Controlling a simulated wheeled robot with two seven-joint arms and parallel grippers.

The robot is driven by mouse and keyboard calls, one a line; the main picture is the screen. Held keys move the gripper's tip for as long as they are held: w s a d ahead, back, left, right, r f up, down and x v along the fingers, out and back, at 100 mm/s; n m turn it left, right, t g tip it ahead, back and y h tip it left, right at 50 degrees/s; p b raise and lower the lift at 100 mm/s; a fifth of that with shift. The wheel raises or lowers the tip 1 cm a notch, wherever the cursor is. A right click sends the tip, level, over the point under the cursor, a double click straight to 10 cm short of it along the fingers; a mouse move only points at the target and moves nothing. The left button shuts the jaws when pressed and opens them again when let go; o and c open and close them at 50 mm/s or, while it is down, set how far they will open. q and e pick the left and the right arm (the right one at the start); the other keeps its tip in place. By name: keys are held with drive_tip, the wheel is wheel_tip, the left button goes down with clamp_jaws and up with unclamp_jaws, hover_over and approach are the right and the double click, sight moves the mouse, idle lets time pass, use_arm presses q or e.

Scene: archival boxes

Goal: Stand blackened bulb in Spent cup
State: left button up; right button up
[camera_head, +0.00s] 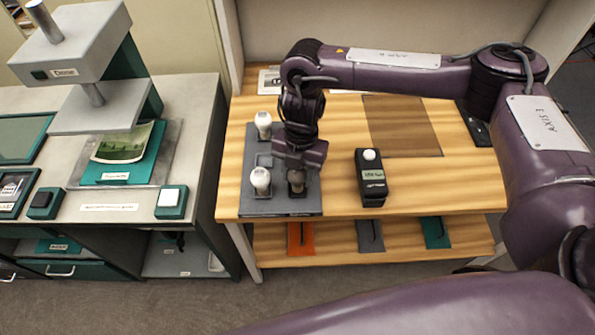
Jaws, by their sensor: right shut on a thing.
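My right gripper (297,168) points down over the front right of a dark grey tray (282,207) on the wooden table. It is shut on a dark, blackened bulb (296,181), whose upper part is partly hidden by the gripper. The bulb appears upright, at or just over a dark cup position at the tray's front right. I cannot tell whether it touches the bottom of the cup, and no "Spent" label is readable. A white bulb (261,178) stands at the tray's front left. Another white bulb (264,121) stands at its back left. My left gripper is out of view.
A grey press (85,60) stands on the left bench. Bare table lies at the right front.

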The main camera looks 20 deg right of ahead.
drive_tip(key=shift+f+b, duration=0.4)
drive_tip(key=shift+f, duration=0.2)
drive_tip(key=o, duration=0.7)
drive_tip(key=shift+r, duration=0.15)
drive_tip(key=r+p, duration=0.4)
drive_tip(key=r, duration=0.1)
drive_tip(key=w+r+p, duration=0.1)
drive_tip(key=r+p, duration=0.1)
drive_tip(key=r, duration=0.1)
drive_tip(key=shift+d+r+p, duration=0.25)
drive_tip(key=shift+d+p, duration=0.1)
drive_tip(key=shift+p, duration=0.05)
wheel_tip(320, 180, up, 2)
drive_tip(key=shift+w+d+r+p, duration=0.1)
drive_tip(key=shift+d+r+p, duration=0.05)
drive_tip(key=shift+p, duration=0.95)
